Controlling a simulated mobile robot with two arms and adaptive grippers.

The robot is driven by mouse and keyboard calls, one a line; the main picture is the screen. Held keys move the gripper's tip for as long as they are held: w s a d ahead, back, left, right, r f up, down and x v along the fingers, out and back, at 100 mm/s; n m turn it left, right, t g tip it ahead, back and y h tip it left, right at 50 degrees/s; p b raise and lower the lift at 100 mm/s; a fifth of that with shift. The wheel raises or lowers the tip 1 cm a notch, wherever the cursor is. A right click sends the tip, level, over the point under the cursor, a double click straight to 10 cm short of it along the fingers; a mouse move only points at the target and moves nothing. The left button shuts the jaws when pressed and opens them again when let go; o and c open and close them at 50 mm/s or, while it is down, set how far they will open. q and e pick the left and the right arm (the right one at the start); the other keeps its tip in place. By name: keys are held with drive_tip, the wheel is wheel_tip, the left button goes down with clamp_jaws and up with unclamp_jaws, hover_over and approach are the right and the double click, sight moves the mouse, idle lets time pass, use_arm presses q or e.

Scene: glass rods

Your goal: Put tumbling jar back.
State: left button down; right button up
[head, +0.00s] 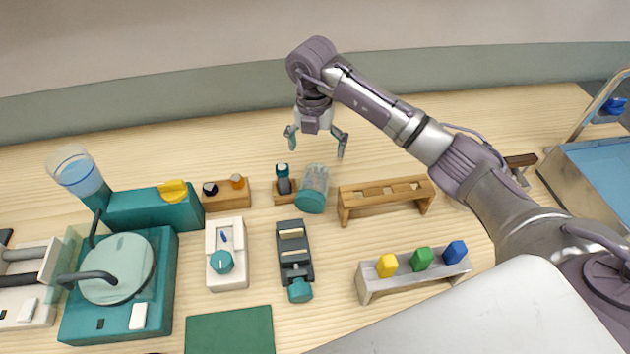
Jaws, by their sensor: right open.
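A clear jar with a teal end (314,180) is on the table near the middle, its teal end toward me. I cannot tell whether it stands on that end or lies down. My right gripper (315,146) is open and empty, just behind and above the jar, with its fingers spread and pointing down. It appears apart from the jar. A wooden rack with several square openings (362,202) stands right of the jar, and its openings look empty. My left gripper is out of view.
A small wooden block with a dark, teal-topped piece (283,182) stands close left of the jar. Teal machines (165,255), one with a blue beaker (78,172), fill the left. A stand with coloured pieces (372,290) is in front right. A blue tray (605,165) is far right.

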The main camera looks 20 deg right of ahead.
sight(316, 170)
wheel_tip(316, 170, down, 5)
drive_tip(key=shift+r+p, duration=0.2)
drive_tip(key=shift+p, duration=0.15)
drive_tip(key=f+p, duration=0.1)
drive_tip(key=f, duration=0.1)
drive_tip(key=f+p, duration=0.1)
drive_tip(key=f, duration=0.2)
drive_tip(key=shift+s, duration=0.2)
drive_tip(key=shift+f, duration=0.1)
drive_tip(key=c, duration=1.5)
drive_tip(key=shift+w, duration=0.1)
drive_tip(key=shift+c, duration=0.8)
